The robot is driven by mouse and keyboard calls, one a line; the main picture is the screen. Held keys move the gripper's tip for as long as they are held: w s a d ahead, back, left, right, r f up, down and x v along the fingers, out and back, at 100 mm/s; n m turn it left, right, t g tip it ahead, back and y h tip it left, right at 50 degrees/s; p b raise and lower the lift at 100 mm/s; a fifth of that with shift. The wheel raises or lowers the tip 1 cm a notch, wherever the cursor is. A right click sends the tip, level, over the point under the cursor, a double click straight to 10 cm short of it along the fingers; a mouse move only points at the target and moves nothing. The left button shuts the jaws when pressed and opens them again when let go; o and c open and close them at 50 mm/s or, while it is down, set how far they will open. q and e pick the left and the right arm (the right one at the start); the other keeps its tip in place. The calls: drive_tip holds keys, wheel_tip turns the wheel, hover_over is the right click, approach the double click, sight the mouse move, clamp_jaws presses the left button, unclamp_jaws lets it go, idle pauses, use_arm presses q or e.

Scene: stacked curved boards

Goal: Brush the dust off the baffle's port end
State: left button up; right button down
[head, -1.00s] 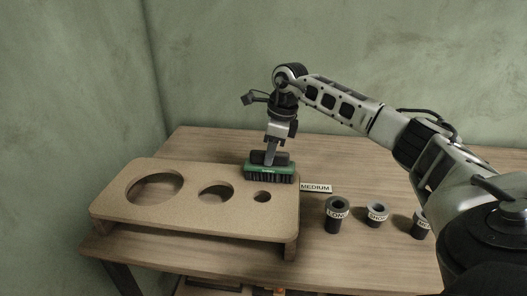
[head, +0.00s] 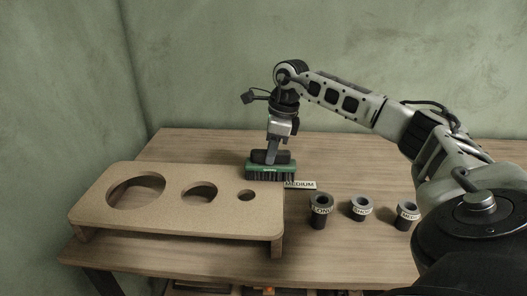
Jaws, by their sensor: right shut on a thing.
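The baffle (head: 160,218) is a tan board on legs, standing on the table, with a large, a middle and a small round hole in a row. The small hole (head: 245,196) is at its right end. My right gripper (head: 271,157) is shut on a green brush (head: 262,168) with dark bristles pointing down. The brush is at the board's far right corner; I cannot tell whether the bristles touch the board. No dust can be made out. My left gripper is not in view.
A "MEDIUM" label (head: 301,184) lies right of the brush. Three dark port tubes with labels stand on the table: the long one (head: 319,211), the short one (head: 360,208) and another (head: 407,215). A green wall (head: 210,60) rises behind the wooden table (head: 345,250).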

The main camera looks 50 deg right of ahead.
drive_tip(key=shift+s+d, duration=0.25)
drive_tip(key=shift+r, duration=0.1)
drive_tip(key=shift+w+d+p, duration=0.4)
drive_tip(key=shift+w+d+f, duration=0.2)
drive_tip(key=shift+w+d, duration=0.4)
drive_tip(key=shift+d, duration=0.1)
drive_tip(key=shift+r, duration=0.2)
drive_tip(key=shift+r, duration=0.55)
drive_tip(key=w+v, duration=0.1)
drive_tip(key=v, duration=0.5)
drive_tip(key=shift+a, duration=0.4)
idle(0.6)
